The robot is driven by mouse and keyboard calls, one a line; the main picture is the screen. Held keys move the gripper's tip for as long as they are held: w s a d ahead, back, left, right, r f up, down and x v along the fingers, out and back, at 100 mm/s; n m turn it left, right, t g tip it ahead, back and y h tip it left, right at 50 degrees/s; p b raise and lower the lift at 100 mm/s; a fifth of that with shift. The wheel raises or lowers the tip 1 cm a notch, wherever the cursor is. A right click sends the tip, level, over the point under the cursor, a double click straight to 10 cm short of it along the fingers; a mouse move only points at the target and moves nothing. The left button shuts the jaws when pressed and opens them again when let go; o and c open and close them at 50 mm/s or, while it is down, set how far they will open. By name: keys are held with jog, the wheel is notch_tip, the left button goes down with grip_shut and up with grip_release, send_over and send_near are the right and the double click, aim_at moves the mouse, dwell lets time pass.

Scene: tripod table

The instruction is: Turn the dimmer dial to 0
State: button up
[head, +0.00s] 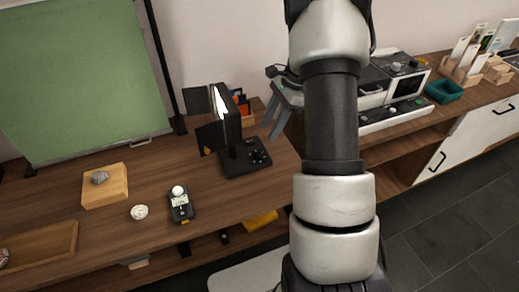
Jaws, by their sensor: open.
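A black panel lamp (230,115) with barn-door flaps stands on the wooden table, its panel glowing white at the upper left. Its black base (243,168) carries a round dark dial (259,156) with small pale marks, on the right side of the base. This looks like the dimmer dial; its setting is too small to read. My arm rises through the middle of the picture, to the right of the lamp and apart from it.
A light meter (181,209), a white shell-like object (139,212) and a wooden block (119,192) bearing a grey stone (99,177) are on the table (150,240). A green backdrop (80,80) stands behind.

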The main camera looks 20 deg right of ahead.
aim_at(257, 151)
jog(key=b+x, duration=0.1)
jog(key=x, duration=0.8)
jog(key=shift+f, duration=0.1)
grip_shut()
jog(key=n, duration=0.1)
jog(key=n+g+p, duration=0.1)
jog(key=n, duration=0.1)
jog(key=shift+w+n, duration=0.2)
jog(key=shift+n, duration=0.1)
jog(key=shift+w+a+n+g+h+p, duration=0.1)
jog(key=shift+n+g+h+p, duration=0.25)
jog(key=shift+n, duration=0.65)
jog(key=shift+w+a+n+g+h+p, duration=0.15)
jog(key=shift+n+g, duration=0.4)
jog(key=shift+n, duration=0.45)
jog(key=shift+s+d, duration=0.1)
